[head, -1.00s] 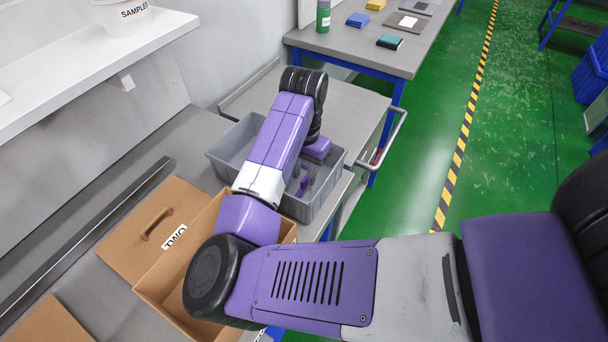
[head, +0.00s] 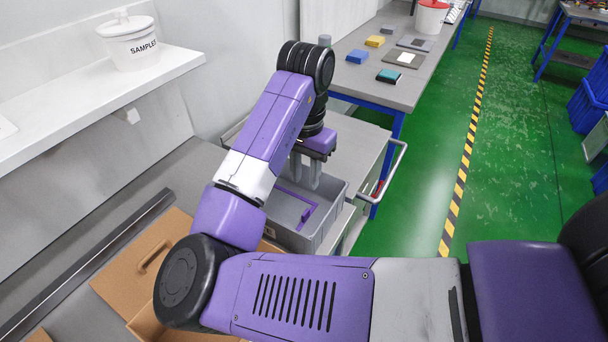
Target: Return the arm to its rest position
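My arm reaches from the lower right over the bench, bent at the elbow. My gripper (head: 306,174) points down above the grey bin (head: 330,222), its two grey fingers apart with nothing visible between them. A thin purple angled piece (head: 304,212) lies in the bin, below and apart from the fingers. My forearm hides the bin's left part.
An open cardboard box (head: 146,322) is partly under my arm. A white shelf (head: 110,100) with a white "SAMPLES" crock (head: 130,42) is at left. A blue-legged table (head: 405,85) with small items stands behind. Green floor (head: 420,190) is open at right.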

